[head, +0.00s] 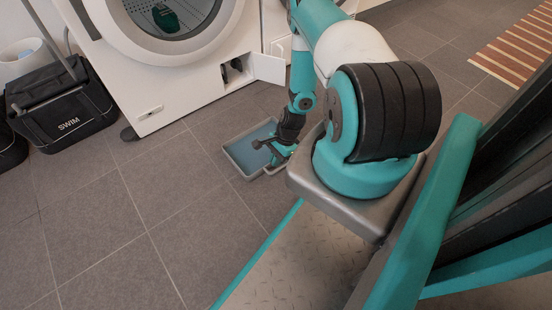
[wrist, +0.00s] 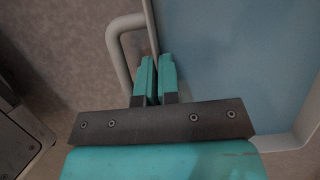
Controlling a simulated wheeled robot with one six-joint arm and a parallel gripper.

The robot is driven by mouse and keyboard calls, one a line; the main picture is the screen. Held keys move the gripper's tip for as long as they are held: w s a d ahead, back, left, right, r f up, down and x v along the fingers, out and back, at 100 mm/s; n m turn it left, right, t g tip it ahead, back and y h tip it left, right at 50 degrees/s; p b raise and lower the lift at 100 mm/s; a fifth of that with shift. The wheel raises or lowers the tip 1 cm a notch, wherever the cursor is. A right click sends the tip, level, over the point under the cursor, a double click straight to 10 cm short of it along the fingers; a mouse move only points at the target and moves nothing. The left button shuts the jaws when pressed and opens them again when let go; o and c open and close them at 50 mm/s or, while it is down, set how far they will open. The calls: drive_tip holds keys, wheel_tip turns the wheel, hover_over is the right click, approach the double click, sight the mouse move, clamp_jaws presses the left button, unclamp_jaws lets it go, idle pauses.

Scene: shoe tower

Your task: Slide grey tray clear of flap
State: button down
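The grey tray (head: 236,166) with a blue inside lies flat on the floor in front of the washing machine. The small white flap (head: 268,68) stands open low on the machine's front, above and behind the tray in the head view; a gap of floor shows between them. My gripper (head: 277,150) is down at the tray's right side, partly hidden by my arm. In the wrist view my gripper (wrist: 157,80) has its fingers close together at the tray's rim, beside the loop handle (wrist: 119,50). The rim runs in between the fingers. The blue inside (wrist: 235,60) fills the right.
The washing machine (head: 190,85) stands behind the tray, with a dark opening (head: 235,70) beside the flap. A black SWIM bag (head: 65,105) is at the left. A striped rug (head: 515,50) lies at the far right. The tiled floor (head: 130,220) left and front is clear.

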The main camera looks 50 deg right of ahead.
drive_tip(key=c, duration=1.3)
unclamp_jaws()
drive_tip(key=shift+o, duration=0.2)
drive_tip(key=p+v, duration=0.8)
drive_tip(key=v, duration=0.9)
drive_tip(key=shift+d+p, duration=0.25)
drive_tip(key=shift+p, duration=0.05)
drive_tip(key=shift+s+r, duration=0.1)
drive_tip(key=shift+r, duration=0.05)
